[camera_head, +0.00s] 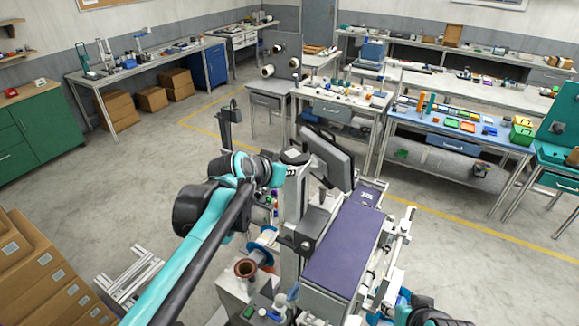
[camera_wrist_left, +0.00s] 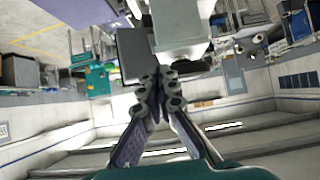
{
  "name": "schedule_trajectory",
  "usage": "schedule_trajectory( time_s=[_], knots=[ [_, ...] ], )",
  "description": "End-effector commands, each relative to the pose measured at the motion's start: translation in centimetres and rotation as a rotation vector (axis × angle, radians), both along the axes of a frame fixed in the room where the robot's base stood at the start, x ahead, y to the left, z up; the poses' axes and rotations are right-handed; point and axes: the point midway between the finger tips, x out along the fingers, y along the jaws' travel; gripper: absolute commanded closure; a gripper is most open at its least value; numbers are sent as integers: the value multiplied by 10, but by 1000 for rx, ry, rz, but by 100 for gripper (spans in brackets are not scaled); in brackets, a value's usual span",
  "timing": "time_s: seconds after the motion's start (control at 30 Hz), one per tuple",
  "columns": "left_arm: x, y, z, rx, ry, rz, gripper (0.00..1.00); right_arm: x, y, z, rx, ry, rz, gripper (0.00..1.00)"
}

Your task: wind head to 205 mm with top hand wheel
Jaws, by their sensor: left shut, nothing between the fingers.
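A machine with a pale upright column (camera_head: 293,205) stands at the centre of the head view. A dark round hand wheel (camera_head: 295,157) sits on the column's top. My left gripper (camera_head: 279,174) is at the column's upper left side, close to the wheel. In the left wrist view the fingers of my left gripper (camera_wrist_left: 158,74) are shut with nothing between them. The pale column (camera_wrist_left: 180,28) and dark wheel (camera_wrist_left: 192,67) show just beyond the fingertips. I cannot tell whether they touch. No height reading is legible. My right gripper is not visible.
A grey monitor (camera_head: 330,157) stands right of the column, close to the left gripper. A long purple-topped bed (camera_head: 345,245) lies in front. Cardboard boxes (camera_head: 35,270) are stacked at lower left. Workbenches (camera_head: 455,130) line the back, with open floor (camera_head: 120,180) at left.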

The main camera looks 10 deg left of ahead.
Motion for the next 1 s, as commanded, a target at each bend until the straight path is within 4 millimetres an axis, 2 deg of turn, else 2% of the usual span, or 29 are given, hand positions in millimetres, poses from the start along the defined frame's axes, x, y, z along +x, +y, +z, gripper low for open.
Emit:
schedule_trajectory(
  time_s=[0.23,0.7,1.0],
  knots=[
    [3,4,-1,0,1,1,100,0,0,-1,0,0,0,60],
    [22,39,-2,0,2,2,100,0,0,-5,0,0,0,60],
    [28,50,-1,0,0,0,100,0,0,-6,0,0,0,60]
  ],
)
